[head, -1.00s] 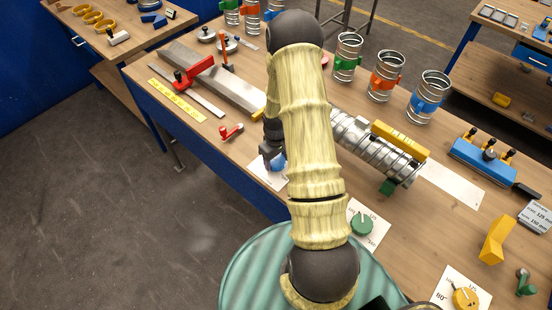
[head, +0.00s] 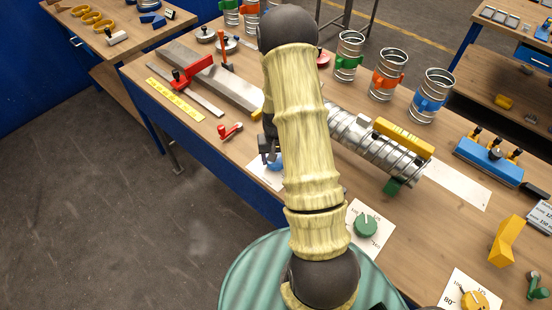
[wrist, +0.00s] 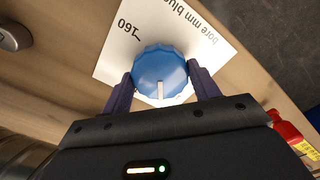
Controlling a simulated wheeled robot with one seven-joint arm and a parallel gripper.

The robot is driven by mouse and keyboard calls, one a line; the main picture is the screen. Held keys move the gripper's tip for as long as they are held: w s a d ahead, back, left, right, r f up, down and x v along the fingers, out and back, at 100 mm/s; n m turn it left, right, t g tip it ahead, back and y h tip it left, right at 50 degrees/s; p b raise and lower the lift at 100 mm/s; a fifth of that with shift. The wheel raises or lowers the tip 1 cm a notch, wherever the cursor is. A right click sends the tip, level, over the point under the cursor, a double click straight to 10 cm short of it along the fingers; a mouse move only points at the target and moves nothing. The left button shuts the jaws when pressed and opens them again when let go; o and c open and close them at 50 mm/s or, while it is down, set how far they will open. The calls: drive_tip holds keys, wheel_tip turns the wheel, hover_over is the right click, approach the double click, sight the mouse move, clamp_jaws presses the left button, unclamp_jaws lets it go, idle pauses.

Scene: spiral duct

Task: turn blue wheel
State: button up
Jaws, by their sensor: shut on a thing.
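The blue wheel (wrist: 160,68) is a scalloped knob with a white pointer mark. It sits on a white card (wrist: 113,55) printed with "160" and "bore mm blue". In the wrist view my gripper (wrist: 160,88) has one dark finger on each side of the wheel, shut on it. The white mark faces the gripper's palm. In the head view the wheel (head: 276,166) shows only partly beside my gripper (head: 270,158), near the bench's front edge. My arm hides part of the card.
A green knob (head: 366,226) on its own card lies to the right. A small red-handled part (head: 230,131) lies to the left. The spiral duct (head: 375,145) lies behind my arm. Blue, orange and green-banded cylinders stand at the back.

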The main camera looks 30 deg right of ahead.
idle(0.4)
drive_tip(key=o, duration=1)
drive_tip(key=shift+c, duration=0.2)
wheel_tip(320, 180, up, 17)
drive_tip(key=b, duration=0.3)
drive_tip(key=shift+r, duration=0.2)
